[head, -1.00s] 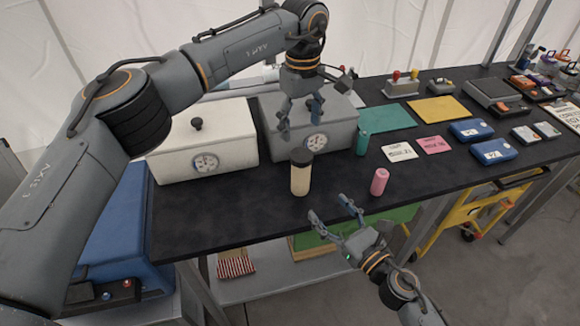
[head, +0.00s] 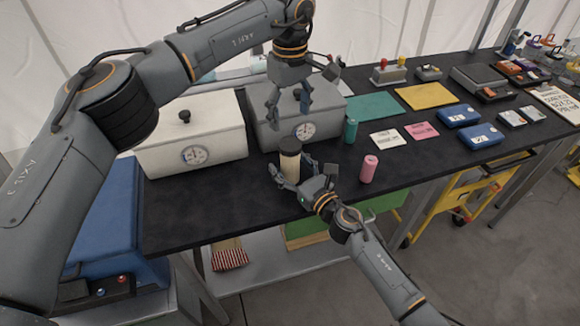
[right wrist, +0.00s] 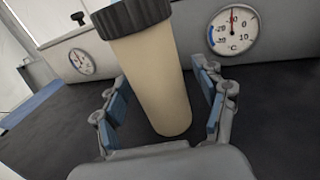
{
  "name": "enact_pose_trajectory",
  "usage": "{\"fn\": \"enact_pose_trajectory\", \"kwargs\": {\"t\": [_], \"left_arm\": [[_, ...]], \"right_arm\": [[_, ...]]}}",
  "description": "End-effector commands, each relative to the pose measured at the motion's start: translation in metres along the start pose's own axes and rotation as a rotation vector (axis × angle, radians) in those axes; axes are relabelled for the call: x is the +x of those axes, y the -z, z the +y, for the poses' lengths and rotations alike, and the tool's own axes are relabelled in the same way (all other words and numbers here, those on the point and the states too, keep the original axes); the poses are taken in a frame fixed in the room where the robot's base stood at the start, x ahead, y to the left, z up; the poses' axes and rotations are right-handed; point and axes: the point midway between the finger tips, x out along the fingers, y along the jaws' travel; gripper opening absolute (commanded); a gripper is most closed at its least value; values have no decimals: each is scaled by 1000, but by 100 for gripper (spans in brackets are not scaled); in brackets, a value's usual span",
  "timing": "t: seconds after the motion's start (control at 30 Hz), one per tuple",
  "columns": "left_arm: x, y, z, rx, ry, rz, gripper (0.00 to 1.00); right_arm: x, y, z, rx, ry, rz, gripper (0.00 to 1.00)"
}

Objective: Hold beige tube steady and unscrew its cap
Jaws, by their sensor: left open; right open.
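The beige tube (head: 289,165) stands upright on the black table with its dark ribbed cap (head: 290,146) on. In the right wrist view the tube (right wrist: 155,85) stands between the two blue-padded fingers, with the cap (right wrist: 132,16) at the top of the picture. My right gripper (head: 292,181) is open around the tube's lower part, and the right wrist view shows gaps between pads and tube. My left gripper (head: 287,112) is open and points down above and slightly behind the cap, in front of the grey box.
A white box (head: 190,140) and a grey box (head: 325,115) with dials stand behind the tube. A pink tube (head: 369,169) and a green tube (head: 350,130) stand to the right. Cards and blue cases lie farther right. The table's front edge is close.

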Motion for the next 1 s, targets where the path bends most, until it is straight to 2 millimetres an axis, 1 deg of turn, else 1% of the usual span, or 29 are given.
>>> {"fn": "enact_pose_trajectory", "kwargs": {"t": [0.27,0.37,0.4,0.47,0.5,0.57,0.6,0.63,0.77,0.87,0.97,1.0], "left_arm": [[0,0,0,0,0,0,70],[0,0,0,0,0,0,70],[0,0,0,0,0,0,70],[0,0,0,0,0,0,70],[0,0,0,0,0,0,70],[0,0,0,0,0,0,70],[0,0,0,0,0,0,70],[0,0,0,0,0,0,70],[0,0,0,4,0,0,70],[0,0,0,50,0,0,70],[1,0,0,166,0,-1,70],[1,0,0,228,0,-2,70]], "right_arm": [[2,0,0,1,0,0,72],[1,0,0,1,0,0,54],[1,0,0,1,0,0,45],[1,0,0,0,0,0,33],[1,0,0,0,0,0,25],[1,0,0,0,0,0,13],[1,0,0,0,0,0,5],[1,0,0,0,0,0,0],[1,0,0,0,0,1,0],[1,0,0,1,0,1,0],[1,0,0,0,0,1,0],[1,1,0,0,0,1,0]]}}
